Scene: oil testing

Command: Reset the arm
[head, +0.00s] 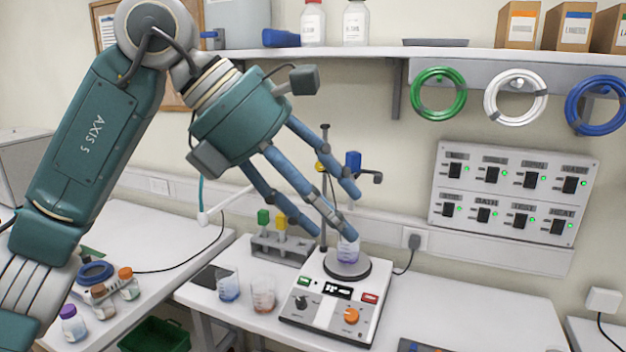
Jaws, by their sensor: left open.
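My left arm comes in from the left, and its gripper (336,232) is open above the middle of the bench. Its blue fingers point down and to the right, in front of a small beaker (348,249) on the round plate of a white stirrer (335,307). The fingers hide part of the beaker and of the stand rod behind. I cannot tell whether a finger touches the beaker. My right gripper does not show.
A shelf (450,53) with bottles and boxes runs above. A switch panel (512,192) hangs on the right wall.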

